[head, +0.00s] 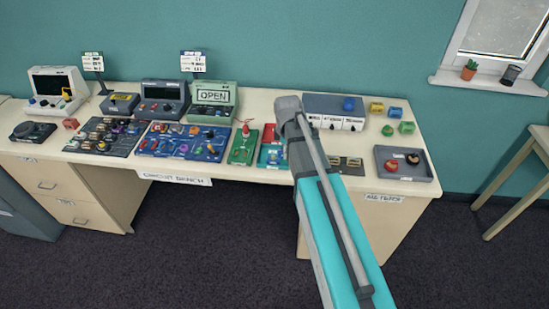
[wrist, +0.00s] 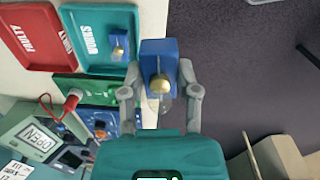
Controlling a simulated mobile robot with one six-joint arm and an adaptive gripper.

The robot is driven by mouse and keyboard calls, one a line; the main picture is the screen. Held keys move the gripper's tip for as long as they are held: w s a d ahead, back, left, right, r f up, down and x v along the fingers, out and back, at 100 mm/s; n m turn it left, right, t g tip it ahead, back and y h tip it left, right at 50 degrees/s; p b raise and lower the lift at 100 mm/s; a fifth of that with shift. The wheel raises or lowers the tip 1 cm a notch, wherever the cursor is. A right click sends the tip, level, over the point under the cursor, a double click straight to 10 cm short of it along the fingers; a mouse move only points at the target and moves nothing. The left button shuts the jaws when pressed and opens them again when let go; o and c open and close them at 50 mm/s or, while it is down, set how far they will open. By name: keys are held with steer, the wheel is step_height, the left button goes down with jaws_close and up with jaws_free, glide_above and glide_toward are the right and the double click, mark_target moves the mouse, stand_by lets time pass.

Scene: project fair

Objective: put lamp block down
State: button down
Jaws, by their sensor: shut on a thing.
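In the wrist view my gripper (wrist: 160,82) is shut on a lamp block (wrist: 155,50), a blue block with a brass-coloured round piece. A red tray (wrist: 30,40) marked FAULTY is farther left. In the head view my arm hides the gripper and the held block.
The bench (head: 260,97) carries blue component boards (head: 185,142), a green board (head: 243,146), a mint OPEN instrument (head: 213,97) and a grey box (head: 322,101) with labelled fronts.

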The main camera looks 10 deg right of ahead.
steer(key=shift+r, duration=0.1)
steer(key=shift+m, duration=0.6)
steer(key=a+r+p, duration=0.2)
steer(key=a, duration=0.1)
steer(key=shift+w+a+r+p, duration=0.1)
steer(key=shift+a+r+p, duration=0.2)
steer(key=shift+p, duration=0.05)
steer(key=shift+f, duration=0.1)
steer(key=w+f+b, duration=0.3)
steer(key=w, duration=0.1)
steer(key=w+d+f+b, duration=0.1)
steer(key=w+f+b, duration=0.2)
steer(key=w, duration=0.1)
steer(key=w+d+f+b, duration=0.1)
steer(key=w+f+b, duration=0.2)
steer(key=w, duration=0.2)
steer(key=shift+d, duration=0.2)
